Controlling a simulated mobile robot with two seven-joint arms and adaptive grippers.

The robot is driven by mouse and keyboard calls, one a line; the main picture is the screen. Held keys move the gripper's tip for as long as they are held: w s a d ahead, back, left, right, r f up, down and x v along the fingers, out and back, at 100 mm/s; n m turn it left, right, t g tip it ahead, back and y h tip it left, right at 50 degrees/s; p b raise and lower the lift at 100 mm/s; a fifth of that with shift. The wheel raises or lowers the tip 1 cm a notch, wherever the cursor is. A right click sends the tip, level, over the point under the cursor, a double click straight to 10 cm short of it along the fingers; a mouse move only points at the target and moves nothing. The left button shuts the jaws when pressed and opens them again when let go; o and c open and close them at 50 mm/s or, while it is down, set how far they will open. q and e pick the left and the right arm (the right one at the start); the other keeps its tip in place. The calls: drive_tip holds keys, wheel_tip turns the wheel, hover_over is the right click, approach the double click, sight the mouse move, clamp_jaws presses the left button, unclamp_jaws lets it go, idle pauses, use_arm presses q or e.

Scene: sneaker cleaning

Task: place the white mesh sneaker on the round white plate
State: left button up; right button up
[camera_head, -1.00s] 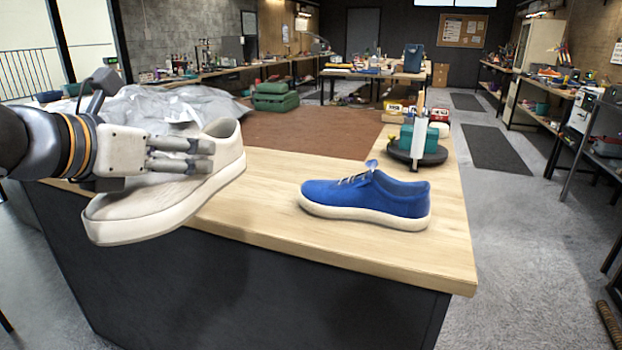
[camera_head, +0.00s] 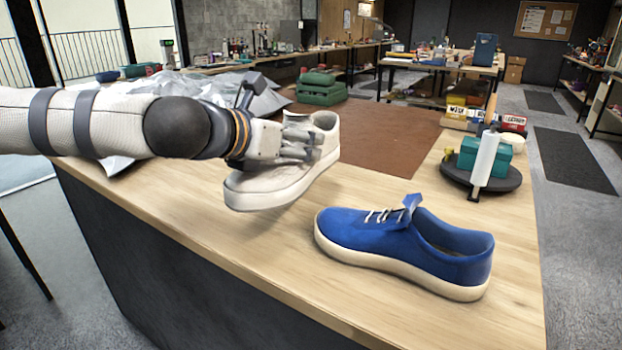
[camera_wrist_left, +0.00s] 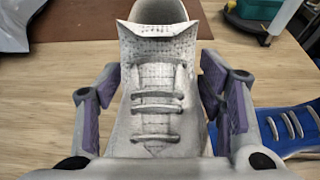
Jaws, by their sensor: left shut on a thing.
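The white mesh sneaker (camera_head: 268,192) is held by my left gripper (camera_head: 305,146) over the left part of the wooden table, its toe toward the lower left. In the left wrist view the sneaker (camera_wrist_left: 155,100) fills the middle, with a finger pad on each side of its laced upper. Its sole looks just above the table; I cannot tell whether it touches. I cannot make out a round white plate in either view. My right gripper is not in view.
A blue sneaker (camera_head: 400,246) stands on the table (camera_head: 500,320) to the right. Crumpled grey sheeting (camera_head: 200,90) lies at the back left. A brown mat (camera_head: 385,135) covers the table's middle.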

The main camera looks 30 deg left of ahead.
use_arm(q)
drive_tip(key=w+f+b, duration=0.1)
drive_tip(key=f, duration=0.1)
drive_tip(key=w+d+f+b, duration=0.1)
drive_tip(key=f, duration=0.2)
drive_tip(key=w+f+b, duration=0.1)
drive_tip(key=w+f, duration=0.1)
drive_tip(key=f, duration=0.1)
drive_tip(key=shift+d+f, duration=0.15)
drive_tip(key=shift+f, duration=0.2)
drive_tip(key=shift+r, duration=0.25)
drive_tip(key=shift+f, duration=0.2)
drive_tip(key=o, duration=1.4)
drive_tip(key=shift+o, duration=0.2)
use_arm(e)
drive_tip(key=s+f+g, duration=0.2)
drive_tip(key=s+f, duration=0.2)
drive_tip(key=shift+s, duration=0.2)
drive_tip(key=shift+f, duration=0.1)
